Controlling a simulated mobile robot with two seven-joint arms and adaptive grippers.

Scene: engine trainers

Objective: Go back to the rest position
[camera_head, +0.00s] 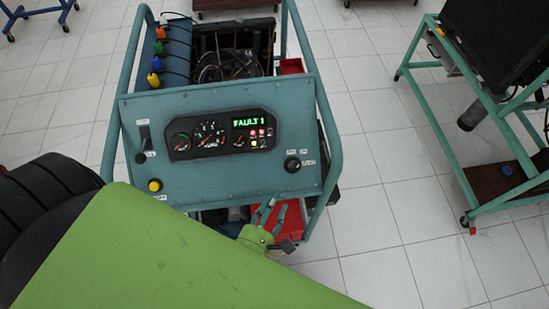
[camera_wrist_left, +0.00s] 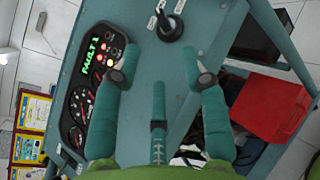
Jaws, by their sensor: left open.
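My left gripper (camera_head: 268,214) is low at the right of the teal engine trainer panel (camera_head: 220,105), just below its bottom edge in the picture. In the left wrist view its teal fingers (camera_wrist_left: 165,78) are spread apart with nothing between them. The panel's black rotary switch (camera_wrist_left: 168,26) lies beyond the fingertips, apart from them; it also shows in the head view (camera_head: 292,164). The gauge cluster (camera_head: 222,134) has a green display reading "FAULT 1". My right gripper is not in view.
A yellow button (camera_head: 155,185) and a black lever switch (camera_head: 145,140) are on the panel's left. A red box (camera_wrist_left: 270,107) sits low in the trainer frame. Another wheeled trainer (camera_head: 490,110) stands at the right. White tiled floor (camera_head: 385,190) is clear between the two.

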